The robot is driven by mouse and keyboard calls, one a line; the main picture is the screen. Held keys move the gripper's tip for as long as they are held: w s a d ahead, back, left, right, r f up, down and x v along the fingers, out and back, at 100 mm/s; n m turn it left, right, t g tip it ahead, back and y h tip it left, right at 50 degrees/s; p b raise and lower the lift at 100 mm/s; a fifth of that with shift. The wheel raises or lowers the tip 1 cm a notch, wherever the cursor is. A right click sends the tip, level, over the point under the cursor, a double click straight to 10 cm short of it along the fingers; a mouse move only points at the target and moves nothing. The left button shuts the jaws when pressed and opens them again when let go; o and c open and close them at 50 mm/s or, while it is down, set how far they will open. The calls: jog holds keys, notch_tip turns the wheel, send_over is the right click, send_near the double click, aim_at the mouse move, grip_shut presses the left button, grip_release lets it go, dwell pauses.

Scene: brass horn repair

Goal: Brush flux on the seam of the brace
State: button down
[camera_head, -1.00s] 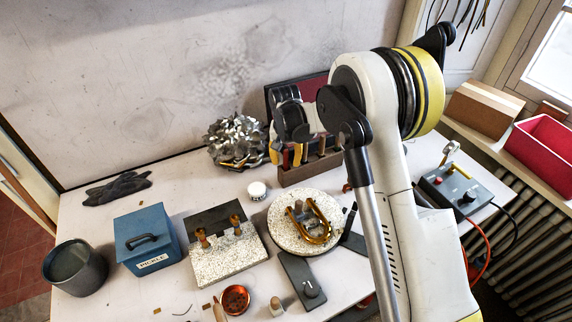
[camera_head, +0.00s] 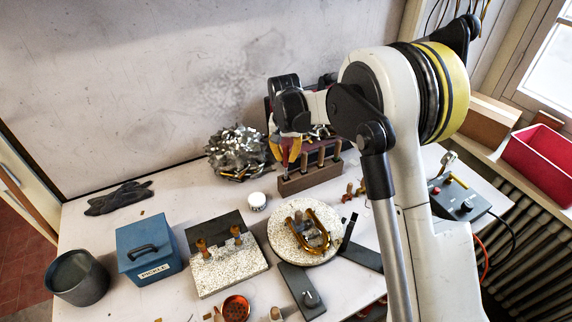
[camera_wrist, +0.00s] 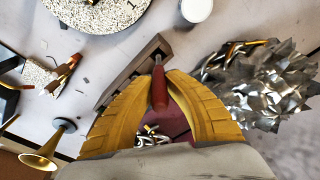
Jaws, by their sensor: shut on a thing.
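My gripper (camera_wrist: 158,82) is shut on a red-handled tool (camera_wrist: 158,95), seen nearly end-on between the yellow fingers in the wrist view. I cannot make out its working end. In the head view my gripper (camera_head: 287,160) is at the left end of the wooden tool rack (camera_head: 312,178). A brass U-shaped piece (camera_head: 325,237), likely with the brace, lies on the round speckled board (camera_head: 285,247); its seam is too small to see. A small white-lidded jar (camera_head: 257,201), possibly flux, stands left of the rack; it also shows in the wrist view (camera_wrist: 197,8).
A crumpled silver heap (camera_head: 238,150) lies left of the rack. A speckled block with pegs (camera_head: 225,272), a blue PICKLE box (camera_head: 150,250), a grey pot (camera_head: 78,280) and a copper bowl (camera_head: 236,308) stand nearer. A control box (camera_head: 458,200) is at right.

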jog(key=r, duration=0.2)
jog(key=shift+s+a+r, duration=0.2)
jog(key=shift+a+r, duration=0.15)
jog(key=s+a+t+y, duration=0.1)
jog(key=s+a+t, duration=0.2)
jog(key=s+a, duration=0.5)
jog(key=shift+t, duration=0.3)
jog(key=shift+f+b, duration=1.7)
jog(key=shift+f, duration=0.9)
jog(key=shift+f+b, duration=0.55)
jog(key=shift+b, duration=0.1)
notch_tip(320, 180, up, 7)
jog(key=p, duration=0.4)
jog(key=shift+p, duration=0.3)
